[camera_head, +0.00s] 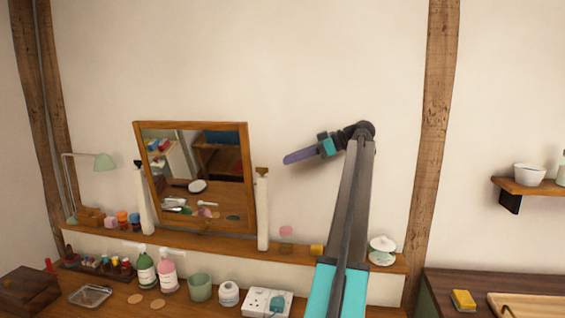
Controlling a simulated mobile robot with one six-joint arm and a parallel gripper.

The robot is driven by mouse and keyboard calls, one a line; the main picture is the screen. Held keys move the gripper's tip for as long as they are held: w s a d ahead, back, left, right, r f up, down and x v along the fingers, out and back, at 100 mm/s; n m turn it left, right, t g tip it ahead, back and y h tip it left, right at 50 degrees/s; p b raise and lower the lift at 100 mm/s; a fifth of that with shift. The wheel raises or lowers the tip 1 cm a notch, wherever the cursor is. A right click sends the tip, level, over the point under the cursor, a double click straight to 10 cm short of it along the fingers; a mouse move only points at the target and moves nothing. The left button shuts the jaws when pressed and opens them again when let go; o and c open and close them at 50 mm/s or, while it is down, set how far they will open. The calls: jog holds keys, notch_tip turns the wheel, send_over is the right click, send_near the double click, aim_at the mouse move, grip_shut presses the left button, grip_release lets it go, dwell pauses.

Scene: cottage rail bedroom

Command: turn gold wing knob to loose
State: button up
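A wood-framed tilting mirror (190,127) stands between two white posts on the wooden ledge. A small gold wing knob (262,170) sits at the top of the right post (263,214). A dark knob (138,163) tops the left post. My gripper (287,160) reaches in from the right, with its purple fingers pointing left toward the mirror. In the picture the fingertips are a little above and to the right of the gold knob, apart from it. The fingers appear edge-on as one shape, so their opening is hidden.
A green lamp (104,161) stands at the left of the ledge (330,257). Bottles (167,270), a green cup (200,287) and a white socket box (267,302) crowd the counter below. A white lidded dish (382,250) sits right of my arm. The wall above is clear.

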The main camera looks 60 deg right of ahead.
jog(key=shift+p+v, duration=1.05)
jog(key=shift+v, duration=0.9)
jog(key=shift+r, duration=0.15)
